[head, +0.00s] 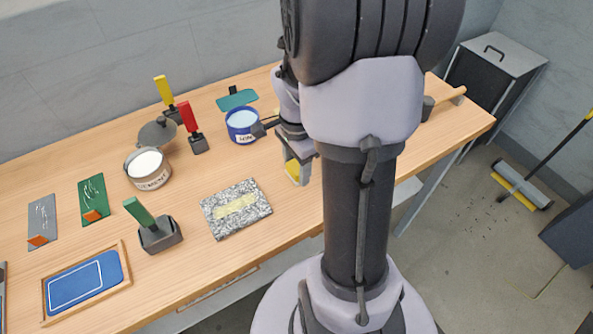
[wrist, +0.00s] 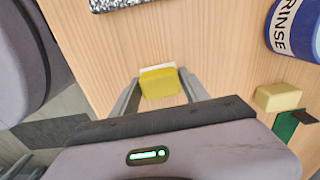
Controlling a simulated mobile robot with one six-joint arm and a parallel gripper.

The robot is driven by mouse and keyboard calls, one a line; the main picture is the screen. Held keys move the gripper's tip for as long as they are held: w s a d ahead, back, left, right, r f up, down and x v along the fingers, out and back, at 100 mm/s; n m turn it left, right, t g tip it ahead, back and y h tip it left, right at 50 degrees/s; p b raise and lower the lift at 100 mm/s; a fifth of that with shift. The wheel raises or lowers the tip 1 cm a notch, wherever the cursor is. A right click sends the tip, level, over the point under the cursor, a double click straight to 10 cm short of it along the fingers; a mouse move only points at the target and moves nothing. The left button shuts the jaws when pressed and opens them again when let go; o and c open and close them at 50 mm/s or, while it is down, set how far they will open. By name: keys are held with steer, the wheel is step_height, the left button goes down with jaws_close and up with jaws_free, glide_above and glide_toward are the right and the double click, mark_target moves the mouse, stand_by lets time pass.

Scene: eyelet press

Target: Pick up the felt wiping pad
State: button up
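I take the yellow block with a whitish layer on its far side (wrist: 160,82) to be the felt wiping pad. In the wrist view it lies between the two grey fingers of my gripper (wrist: 161,85), and little or no gap shows at its sides. Whether the fingers press on it I cannot tell. In the head view my gripper (head: 297,168) is low over the table, right of the speckled slab, with the yellow of the pad (head: 293,169) between its fingers. Whether the pad touches the table is unclear.
The speckled slab (head: 221,224) with a yellowish patch lies left of my gripper. A blue RINSE tub (wrist: 291,28) and a pale yellow block (wrist: 278,97) are near. A white-filled pot (head: 150,183) and a green-handled tool (head: 160,236) stand farther left. Bare wood surrounds the pad.

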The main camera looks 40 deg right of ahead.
mark_target(296, 166)
steer(key=c, duration=0.8)
steer(key=shift+r, duration=0.3)
step_height(296, 166, up, 3)
steer(key=shift+r+p, duration=0.2)
steer(key=shift+p, duration=1.05)
steer(key=s, duration=0.3)
steer(key=s+a+p, duration=0.1)
steer(key=s, duration=0.3)
steer(key=s+a+r, duration=0.1)
steer(key=s, duration=0.2)
steer(key=shift+s+a+p, duration=0.2)
steer(key=shift+a+p, duration=0.05)
steer(key=shift+p, duration=0.15)
steer(key=s+b, duration=0.2)
steer(key=s+a+b, duration=0.1)
steer(key=s+b, duration=0.2)
steer(key=shift+s+a, duration=0.1)
steer(key=shift+a, duration=0.05)
